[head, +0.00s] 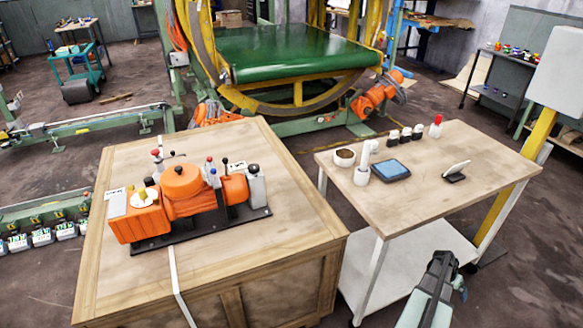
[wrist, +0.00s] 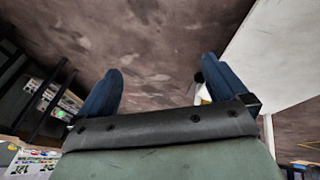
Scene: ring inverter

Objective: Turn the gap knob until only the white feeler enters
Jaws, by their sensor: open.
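An orange machine (head: 180,200) on a black base plate sits on the wooden crate. It carries a large round orange cap (head: 182,176), a white disc with a yellow piece (head: 144,197), and several small black-, red- and blue-topped posts. I cannot tell which of these is the gap knob. I cannot make out the white feeler. My gripper (head: 441,262) is low in front of the workbench, right of the crate and far from the machine. In the wrist view its two blue fingers (wrist: 160,75) are apart, with nothing between them but floor behind.
The workbench (head: 440,190) holds a brown-filled cup (head: 345,157), a white holder (head: 362,172), a blue tablet (head: 391,170), several small bottles and a small stand (head: 456,172). A white strap (head: 175,280) crosses the crate (head: 265,215). A green-topped machine (head: 290,52) stands behind.

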